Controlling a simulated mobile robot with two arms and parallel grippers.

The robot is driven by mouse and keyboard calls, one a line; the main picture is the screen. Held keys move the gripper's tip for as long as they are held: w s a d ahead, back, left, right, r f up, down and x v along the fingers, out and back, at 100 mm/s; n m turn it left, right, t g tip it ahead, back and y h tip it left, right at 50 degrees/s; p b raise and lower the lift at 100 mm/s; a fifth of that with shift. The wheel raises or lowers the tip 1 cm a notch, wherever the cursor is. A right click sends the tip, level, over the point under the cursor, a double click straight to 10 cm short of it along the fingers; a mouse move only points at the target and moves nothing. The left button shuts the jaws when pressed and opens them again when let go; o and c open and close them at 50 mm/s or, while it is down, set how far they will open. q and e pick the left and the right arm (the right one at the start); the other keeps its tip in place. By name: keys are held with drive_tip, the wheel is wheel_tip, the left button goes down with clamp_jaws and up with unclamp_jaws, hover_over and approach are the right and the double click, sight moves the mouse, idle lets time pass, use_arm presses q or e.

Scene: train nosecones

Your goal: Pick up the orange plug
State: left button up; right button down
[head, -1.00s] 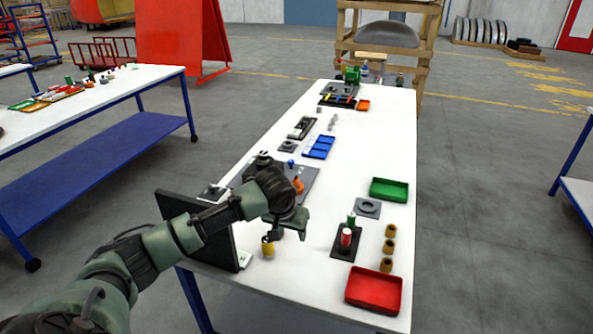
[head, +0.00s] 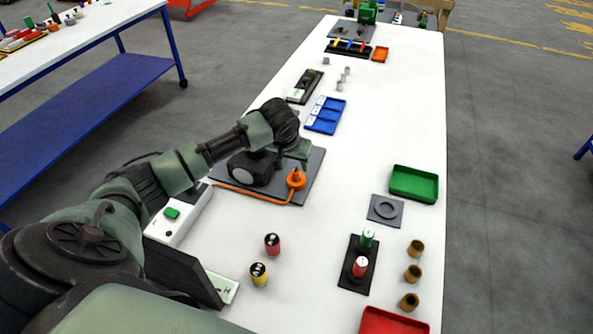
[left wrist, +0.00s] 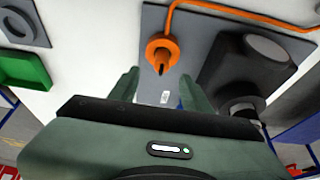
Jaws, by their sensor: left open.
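The orange plug (head: 296,180) stands on a grey plate (head: 312,181), with an orange cable running left from it. It also shows in the left wrist view (left wrist: 160,50), its dark tip pointing at the camera. My left gripper (head: 303,160) is just behind the plug in the head view. In the left wrist view the gripper (left wrist: 160,88) is open and empty, one finger on each side of the plug's line. The plug looks apart from both fingers; the height gap is hard to tell. My right gripper is not in view.
A dark round-faced device (head: 248,169) sits on the plate left of the plug. A white power strip (head: 180,212), red battery (head: 272,243) and yellow battery (head: 259,273) are nearer. A green tray (head: 414,183) stands right. White table is clear between plate and battery holder (head: 358,263).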

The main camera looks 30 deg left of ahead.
sight(296, 168)
use_arm(q)
drive_tip(key=shift+w+f+p, duration=0.25)
drive_tip(key=shift+f+p, duration=0.2)
drive_tip(key=shift+f, duration=0.15)
drive_tip(key=p+x, duration=0.1)
drive_tip(key=x, duration=0.2)
drive_tip(key=shift+w+a+f, duration=0.2)
drive_tip(key=shift+w+f, duration=0.2)
drive_tip(key=shift+f, duration=0.2)
clamp_jaws()
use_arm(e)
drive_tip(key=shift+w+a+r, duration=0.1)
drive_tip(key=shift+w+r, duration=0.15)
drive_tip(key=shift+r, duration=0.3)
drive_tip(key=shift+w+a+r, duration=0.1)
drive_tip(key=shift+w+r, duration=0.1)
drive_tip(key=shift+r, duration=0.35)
